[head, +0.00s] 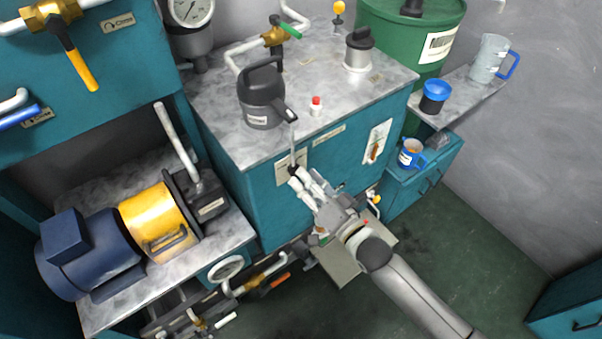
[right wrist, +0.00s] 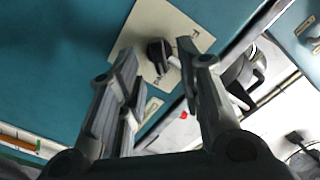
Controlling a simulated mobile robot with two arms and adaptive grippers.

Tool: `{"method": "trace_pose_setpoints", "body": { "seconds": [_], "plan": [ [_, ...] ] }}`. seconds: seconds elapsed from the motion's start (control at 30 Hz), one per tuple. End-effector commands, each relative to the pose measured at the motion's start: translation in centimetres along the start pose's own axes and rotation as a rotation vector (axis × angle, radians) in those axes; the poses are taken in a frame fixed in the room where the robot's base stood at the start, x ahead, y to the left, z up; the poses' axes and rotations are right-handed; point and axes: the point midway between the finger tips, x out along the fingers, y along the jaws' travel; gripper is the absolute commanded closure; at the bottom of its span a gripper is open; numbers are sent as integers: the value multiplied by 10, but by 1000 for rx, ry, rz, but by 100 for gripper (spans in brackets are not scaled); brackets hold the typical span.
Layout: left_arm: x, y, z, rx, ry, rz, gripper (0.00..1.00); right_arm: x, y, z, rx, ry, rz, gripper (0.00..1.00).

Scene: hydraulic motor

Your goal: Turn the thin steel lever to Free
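The thin steel lever (head: 293,140) stands roughly upright at the front face of the teal cabinet, with a black hub (head: 292,169) at its lower end. A pale plate (head: 283,172) lies behind the hub; its lettering is too small to read. My right gripper (head: 298,178) is at the hub, just below the lever. In the right wrist view the fingers (right wrist: 158,62) are apart, with the black hub (right wrist: 158,49) showing between their tips over the pale plate (right wrist: 143,22). One finger partly hides the lever there. I cannot tell whether a finger touches it. My left gripper is out of view.
A dark oil can (head: 262,98) and a red button (head: 316,105) stand on the cabinet top near the lever. A labelled panel with an orange indicator (head: 376,145) is to the right.

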Motion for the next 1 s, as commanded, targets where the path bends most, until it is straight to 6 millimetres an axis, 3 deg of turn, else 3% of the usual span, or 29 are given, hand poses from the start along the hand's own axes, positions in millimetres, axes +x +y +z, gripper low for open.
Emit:
{"method": "trace_pose_setpoints", "body": {
  "seconds": [0.2, 0.53, 0.8, 1.0],
  "plan": [
    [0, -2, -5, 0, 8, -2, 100, 24, 0, 0, 1, 1, 1, 67],
    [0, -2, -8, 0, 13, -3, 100, 27, 0, 0, 1, 0, 1, 67],
    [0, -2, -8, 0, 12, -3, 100, 27, 0, 0, 0, 0, 1, 99],
    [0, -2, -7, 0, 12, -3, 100, 28, 0, 0, -1, 1, 1, 100]
  ]
}}
